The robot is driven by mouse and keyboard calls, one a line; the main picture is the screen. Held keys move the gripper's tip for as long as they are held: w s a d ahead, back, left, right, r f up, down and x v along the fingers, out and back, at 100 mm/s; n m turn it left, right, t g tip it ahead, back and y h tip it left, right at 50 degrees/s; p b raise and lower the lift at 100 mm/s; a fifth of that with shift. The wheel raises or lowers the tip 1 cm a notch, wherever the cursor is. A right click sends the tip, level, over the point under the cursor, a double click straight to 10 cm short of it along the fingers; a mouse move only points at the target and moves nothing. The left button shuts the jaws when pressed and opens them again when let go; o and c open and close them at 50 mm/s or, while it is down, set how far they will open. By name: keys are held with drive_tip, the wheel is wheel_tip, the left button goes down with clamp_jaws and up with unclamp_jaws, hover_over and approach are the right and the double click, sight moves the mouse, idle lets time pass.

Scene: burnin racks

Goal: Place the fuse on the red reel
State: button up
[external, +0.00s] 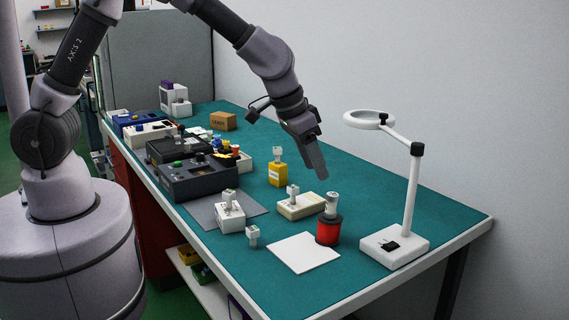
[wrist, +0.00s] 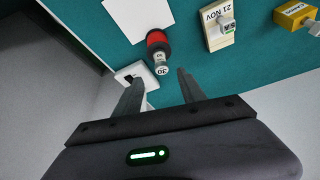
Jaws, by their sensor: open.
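The red reel (external: 328,231) stands on the teal bench beside the white sheet, with dark flanges. A pale cylinder marked 30, seemingly the fuse (external: 331,203), stands upright on top of the reel. In the wrist view the fuse (wrist: 161,62) shows its end face, with the red reel (wrist: 157,39) behind it. My gripper (external: 319,172) is above and slightly left of the fuse in the external view. In the wrist view my gripper (wrist: 160,82) has its fingers apart, with the fuse just beyond the gap between the tips. Nothing is held.
A magnifier lamp (external: 394,246) stands right of the reel, its arm and ring rising near my gripper. A cream block (external: 300,207) with a small part on it is left of the reel. The white sheet (external: 303,252) is bare. Dark instruments (external: 200,178) fill the left side.

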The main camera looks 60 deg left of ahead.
drive_tip(key=s+a+r+t+y, duration=0.1)
drive_tip(key=s+a+r, duration=1.25)
drive_tip(key=a, duration=0.25)
drive_tip(key=s+a+m+y, duration=0.1)
drive_tip(key=s+a, duration=0.3)
drive_tip(key=s, duration=0.3)
drive_tip(key=s+a+m+y, duration=0.1)
drive_tip(key=s+a, duration=0.3)
drive_tip(key=s, duration=0.3)
wheel_tip(320, 180, down, 7)
drive_tip(key=b, duration=0.7)
drive_tip(key=shift+d, duration=0.1)
